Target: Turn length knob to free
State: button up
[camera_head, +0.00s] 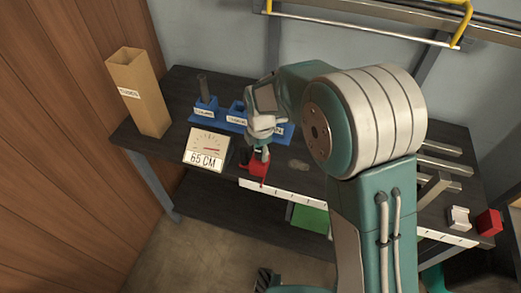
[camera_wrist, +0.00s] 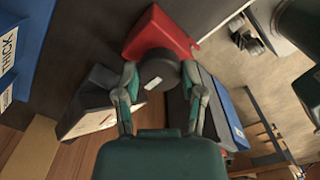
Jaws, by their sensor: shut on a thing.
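The length knob (camera_wrist: 157,66) is a dark round knob with a white mark on its face, in the wrist view. It sits against a red block (camera_wrist: 168,28), which also shows in the head view (camera_head: 257,169) at the table's front edge. My gripper (camera_wrist: 160,80) has one finger on each side of the knob and is shut on it. In the head view my gripper (camera_head: 262,150) reaches down over the red block, and the knob is hidden there. A gauge (camera_head: 207,148) with a dial and the reading "65 CM" stands just left of the block.
Blue holders (camera_head: 236,116) with labels stand behind, one with a dark upright tube. A tall cardboard box (camera_head: 138,92) stands at the left. A white ruler strip (camera_head: 290,194) runs along the table's front edge. Metal bars and another red block (camera_head: 489,222) are at the right.

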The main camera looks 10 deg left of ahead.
aim_at(261, 151)
jog(key=o, duration=1.1)
jog(key=shift+o, duration=0.2)
notch_tip(261, 151, up, 12)
jog(key=shift+w, duration=0.1)
